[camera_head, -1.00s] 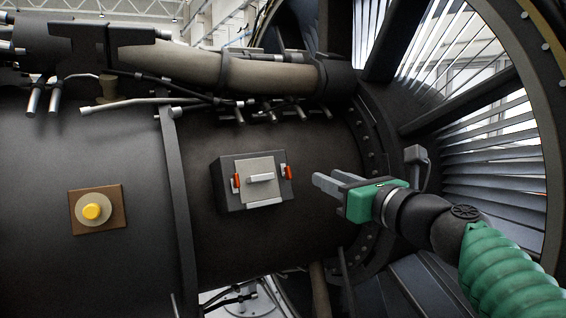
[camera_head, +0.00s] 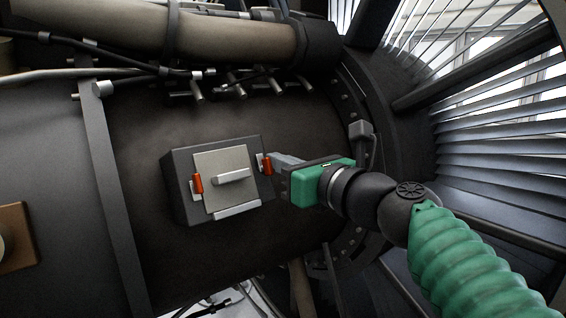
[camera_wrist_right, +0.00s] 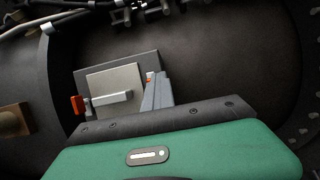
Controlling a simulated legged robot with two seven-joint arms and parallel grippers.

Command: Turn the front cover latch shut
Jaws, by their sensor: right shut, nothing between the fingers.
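A dark box with a light grey front cover (camera_head: 210,163) sits on the dark engine casing, left of centre in the head view. The cover has a grey bar handle (camera_head: 231,177) and a ledge along its lower edge. A red latch (camera_head: 197,184) is at the cover's left side and another red latch (camera_head: 266,164) at its right side. My right gripper (camera_head: 277,160) is shut and empty, its fingertips beside the right latch; I cannot tell if they touch. In the wrist view the fingers (camera_wrist_right: 157,92) hide most of the right latch, while the left latch (camera_wrist_right: 77,105) shows clearly. My left gripper is not in view.
Pipes (camera_head: 230,38) and small fittings run above the box. A flanged ring with bolts (camera_head: 365,110) and a small bracket (camera_head: 361,131) stand to the right, beside slatted vanes (camera_head: 490,150). A brown plate (camera_head: 14,238) is at the lower left. The casing around the box is clear.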

